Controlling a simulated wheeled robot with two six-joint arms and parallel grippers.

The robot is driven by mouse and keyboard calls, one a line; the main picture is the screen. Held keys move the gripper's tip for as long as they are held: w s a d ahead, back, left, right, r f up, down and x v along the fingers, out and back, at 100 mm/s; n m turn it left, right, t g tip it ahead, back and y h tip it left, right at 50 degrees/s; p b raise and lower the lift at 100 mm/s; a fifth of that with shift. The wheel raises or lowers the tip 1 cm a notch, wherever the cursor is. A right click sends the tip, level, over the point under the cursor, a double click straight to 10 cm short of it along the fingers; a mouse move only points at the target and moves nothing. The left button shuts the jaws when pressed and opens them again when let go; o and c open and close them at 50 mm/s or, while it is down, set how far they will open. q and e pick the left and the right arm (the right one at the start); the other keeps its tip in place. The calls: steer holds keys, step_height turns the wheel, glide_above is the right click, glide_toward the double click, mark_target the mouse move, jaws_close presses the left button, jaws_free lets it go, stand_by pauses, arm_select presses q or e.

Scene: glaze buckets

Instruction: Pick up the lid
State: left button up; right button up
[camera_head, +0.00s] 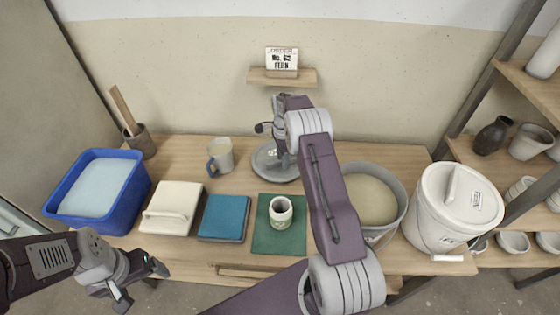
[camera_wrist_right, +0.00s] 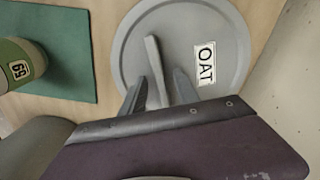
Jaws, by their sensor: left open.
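The lid (camera_head: 264,163) is a flat round grey disc with a raised bar handle, lying at the back middle of the table. In the right wrist view the lid (camera_wrist_right: 136,30) carries an "OAT" label, and its handle (camera_wrist_right: 153,57) stands between my fingers. My right gripper (camera_head: 279,147) is over the lid. In the right wrist view its fingers (camera_wrist_right: 159,82) straddle the handle, seemingly with narrow gaps on both sides. My left gripper (camera_head: 138,281) is open and empty in front of the table's left part.
An open bucket of pale glaze (camera_head: 370,199) stands right of my right arm, beside a lidded white bucket (camera_head: 435,225). A cup (camera_head: 281,214) stands on a green mat (camera_head: 279,244). A mug (camera_head: 220,156), blue tub (camera_head: 130,201) and slabs (camera_head: 224,219) are to the left.

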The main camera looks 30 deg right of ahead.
steer(key=shift+f, duration=0.25)
stand_by(0.3)
jaws_close()
